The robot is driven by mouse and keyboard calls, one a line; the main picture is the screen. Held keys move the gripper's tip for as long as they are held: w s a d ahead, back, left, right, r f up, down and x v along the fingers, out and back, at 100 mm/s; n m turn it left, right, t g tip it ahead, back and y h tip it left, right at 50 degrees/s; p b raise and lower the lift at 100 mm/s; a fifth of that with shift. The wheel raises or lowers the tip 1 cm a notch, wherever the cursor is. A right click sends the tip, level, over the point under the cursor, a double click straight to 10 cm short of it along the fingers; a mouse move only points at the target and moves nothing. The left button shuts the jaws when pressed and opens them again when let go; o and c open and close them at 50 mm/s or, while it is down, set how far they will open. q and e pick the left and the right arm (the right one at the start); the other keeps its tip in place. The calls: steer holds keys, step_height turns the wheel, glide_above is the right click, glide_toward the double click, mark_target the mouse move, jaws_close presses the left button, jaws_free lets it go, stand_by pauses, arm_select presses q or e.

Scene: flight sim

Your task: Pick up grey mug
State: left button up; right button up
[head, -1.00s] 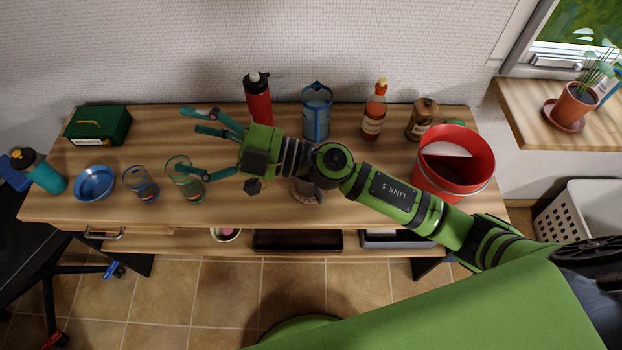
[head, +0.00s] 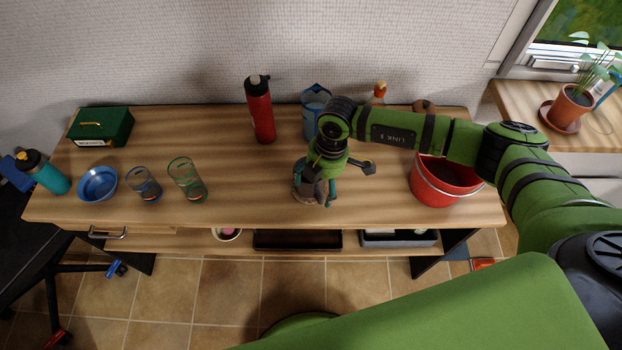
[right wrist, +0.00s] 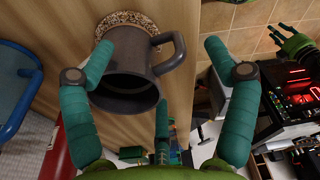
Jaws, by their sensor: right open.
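The grey mug (head: 310,188) stands on the wooden table near its front edge, mostly hidden under my right gripper in the head view. The right wrist view shows the dark grey mug (right wrist: 128,84) close up, its opening towards the camera and its handle on the right. It stands on a round speckled mat (right wrist: 130,20). My right gripper (head: 318,190) points down over the mug. In the right wrist view the open gripper (right wrist: 160,62) has teal fingers on both sides of the mug, and a third finger below. A green hand, seemingly my left gripper (right wrist: 290,42), shows small at the edge.
A red bucket (head: 445,190) stands to the right of the mug. A blue-rimmed jug (head: 310,120) and a red bottle (head: 260,115) stand behind. Two glasses, one of them green-rimmed (head: 187,182), stand to the left. The table between glasses and mug is clear.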

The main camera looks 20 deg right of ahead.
steer(key=shift+a+f, duration=0.15)
steer(key=shift+f, duration=0.55)
steer(key=shift+a+f, duration=0.1)
steer(key=shift+f, duration=0.6)
steer(key=shift+s, duration=0.1)
jaws_close()
